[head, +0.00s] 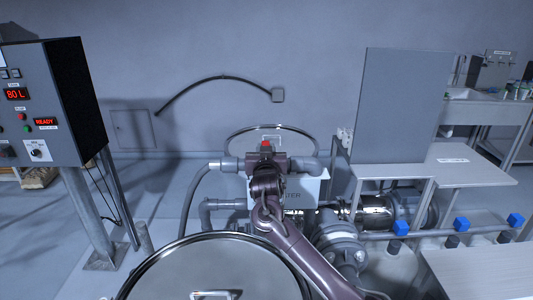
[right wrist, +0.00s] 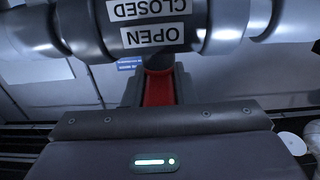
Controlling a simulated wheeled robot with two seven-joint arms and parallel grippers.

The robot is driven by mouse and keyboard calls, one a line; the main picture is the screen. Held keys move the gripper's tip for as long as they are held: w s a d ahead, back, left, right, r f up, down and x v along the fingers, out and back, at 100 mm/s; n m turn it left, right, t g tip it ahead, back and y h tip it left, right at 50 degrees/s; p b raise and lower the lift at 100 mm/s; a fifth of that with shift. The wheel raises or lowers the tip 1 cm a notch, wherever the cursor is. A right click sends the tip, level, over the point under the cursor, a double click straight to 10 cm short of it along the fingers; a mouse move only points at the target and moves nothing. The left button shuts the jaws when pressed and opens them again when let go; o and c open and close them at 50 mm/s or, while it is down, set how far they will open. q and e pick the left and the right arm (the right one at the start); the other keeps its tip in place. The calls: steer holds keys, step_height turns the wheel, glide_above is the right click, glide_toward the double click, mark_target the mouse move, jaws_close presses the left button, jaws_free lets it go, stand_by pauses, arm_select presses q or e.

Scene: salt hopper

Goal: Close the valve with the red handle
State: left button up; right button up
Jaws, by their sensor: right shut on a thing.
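The valve's red handle (head: 265,145) shows as a small red patch above my right gripper (head: 266,158) in the head view. In the right wrist view the red handle (right wrist: 158,89) stands between the two dark fingers, and my right gripper is shut on it. The grey valve body (right wrist: 150,28) lies across the top of that view, on a horizontal pipe. It bears white CLOSED and OPEN labels, upside down in the picture. The handle's far end is hidden by the gripper. My left gripper is in neither view.
A control box (head: 45,105) reading 80 L and READY stands at left. A round metal lid (head: 215,270) is in front, below my right arm. A grey upright panel (head: 398,105) and pipes with blue-handled valves (head: 460,224) are at right. A grey hose (head: 193,200) bends down left of the valve.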

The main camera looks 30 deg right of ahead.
steer(key=shift+d+r, duration=0.1)
steer(key=o, duration=1)
steer(key=shift+c, duration=0.2)
steer(key=shift+s+a, duration=0.2)
steer(key=b+v, duration=0.2)
steer(key=v, duration=0.5)
steer(key=shift+s, duration=0.2)
